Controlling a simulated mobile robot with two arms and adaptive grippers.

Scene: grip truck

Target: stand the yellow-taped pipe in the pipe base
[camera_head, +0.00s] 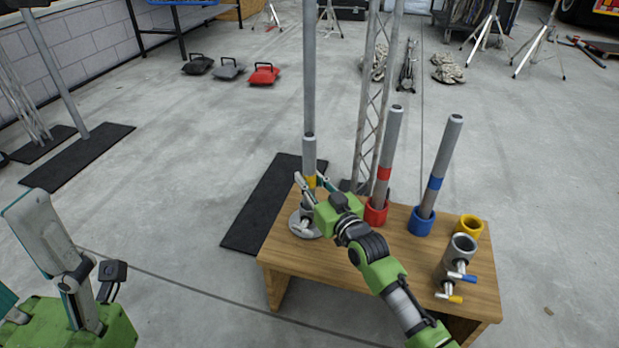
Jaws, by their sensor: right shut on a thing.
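The yellow-taped pipe (309,154) is a short grey pipe with a yellow band near its lower part, and it stands about upright at the left of the wooden table. My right gripper (317,185) is shut on it at the yellow band. The pipe base (297,225) is a round grey flange on the table, just below the pipe. My gripper partly hides the pipe's lower end, so I cannot tell whether it is inside the base. My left gripper (55,240) is at the lower left, away from the table, and its fingertips are not clear.
The wooden table (400,262) also holds a red-banded pipe (387,155) in a red holder, a blue-banded pipe (440,165) in a blue holder, a yellow holder (468,225) and a grey valve fitting (457,262). A lattice mast (376,100) and a tall pole (309,70) rise behind.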

